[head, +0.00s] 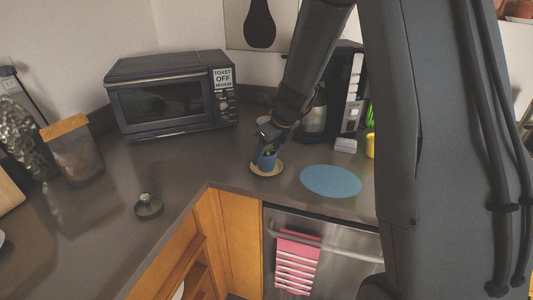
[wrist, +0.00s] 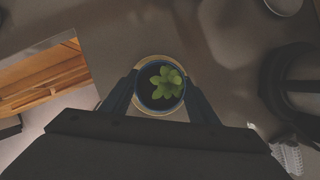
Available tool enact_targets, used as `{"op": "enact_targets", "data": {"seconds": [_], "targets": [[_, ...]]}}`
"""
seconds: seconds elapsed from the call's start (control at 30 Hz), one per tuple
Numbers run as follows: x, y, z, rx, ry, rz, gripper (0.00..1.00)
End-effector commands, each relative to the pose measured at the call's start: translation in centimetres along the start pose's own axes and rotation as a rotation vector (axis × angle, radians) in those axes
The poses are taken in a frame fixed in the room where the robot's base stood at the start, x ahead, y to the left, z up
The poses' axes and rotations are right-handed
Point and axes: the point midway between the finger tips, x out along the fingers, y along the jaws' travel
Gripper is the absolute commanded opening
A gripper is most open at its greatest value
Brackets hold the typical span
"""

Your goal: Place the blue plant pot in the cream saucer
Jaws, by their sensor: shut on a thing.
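The blue plant pot (head: 266,162) holds a small green plant, which shows from above in the wrist view (wrist: 160,86). My gripper (head: 268,146) is shut on the pot, with one finger on each side of it; the fingers also show in the wrist view (wrist: 160,100). The cream saucer (head: 258,172) lies on the counter directly under the pot, and its rim (wrist: 150,58) shows around the pot in the wrist view. The pot looks upright and within the saucer's rim. I cannot tell whether its base touches the saucer.
A blue round mat (head: 331,181) lies right of the saucer. A toaster oven (head: 172,92) stands behind left, a coffee maker (head: 345,90) behind right. A yellow cup (head: 370,145) is at the right. A metal lid-like item (head: 148,206) sits left. The counter edge is close in front.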

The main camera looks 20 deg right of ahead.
Motion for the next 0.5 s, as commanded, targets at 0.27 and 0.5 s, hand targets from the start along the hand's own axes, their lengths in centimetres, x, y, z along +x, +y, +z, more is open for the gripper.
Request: {"op": "enact_targets", "data": {"seconds": [0.27,0.5], "targets": [[0.09,0.01,-0.05,0.0,0.0,0.0,0.73],[-0.31,0.01,0.12,-0.001,0.0,0.0,0.73]]}}
